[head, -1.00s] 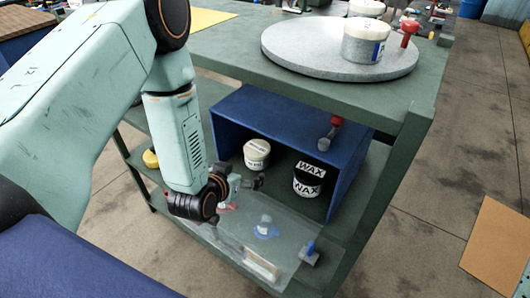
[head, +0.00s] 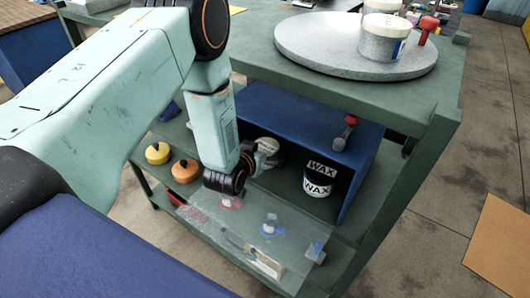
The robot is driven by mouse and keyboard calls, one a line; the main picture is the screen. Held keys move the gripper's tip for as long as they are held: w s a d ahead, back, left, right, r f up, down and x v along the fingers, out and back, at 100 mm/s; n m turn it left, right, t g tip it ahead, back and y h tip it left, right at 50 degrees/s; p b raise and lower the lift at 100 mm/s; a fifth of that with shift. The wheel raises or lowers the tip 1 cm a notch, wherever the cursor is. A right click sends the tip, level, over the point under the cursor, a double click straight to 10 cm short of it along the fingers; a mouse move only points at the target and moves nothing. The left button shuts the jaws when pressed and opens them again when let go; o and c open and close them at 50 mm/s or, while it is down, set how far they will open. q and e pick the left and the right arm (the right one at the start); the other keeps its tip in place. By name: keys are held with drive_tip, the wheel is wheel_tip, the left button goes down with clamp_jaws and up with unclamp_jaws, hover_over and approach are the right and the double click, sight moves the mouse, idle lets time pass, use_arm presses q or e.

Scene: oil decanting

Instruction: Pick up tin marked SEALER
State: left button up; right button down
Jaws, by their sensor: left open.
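A pale tin (head: 267,146) stands inside the open-fronted blue box on the lower shelf, partly hidden behind my left gripper; its label cannot be read. A black-and-white tin marked WAX (head: 318,180) stands to its right in the same box. No SEALER label is readable on any tin. My left gripper (head: 263,163) is open at the box's mouth, right in front of the pale tin; whether its fingers touch or surround the tin cannot be told. My right gripper is out of view.
The blue box (head: 290,112) sits under the green tabletop, with a red-knobbed tool (head: 348,130) on it. A clear sheet (head: 292,236) covers items in front. A round stone slab (head: 310,52) lies above.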

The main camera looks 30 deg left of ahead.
use_arm(q)
drive_tip(key=shift+x, duration=0.9)
drive_tip(key=shift+d, duration=0.15)
drive_tip(key=shift+s, duration=0.1)
drive_tip(key=shift+c, duration=0.6)
drive_tip(key=c, duration=1.2)
drive_tip(key=shift+r, duration=0.1)
drive_tip(key=shift+c, duration=0.9)
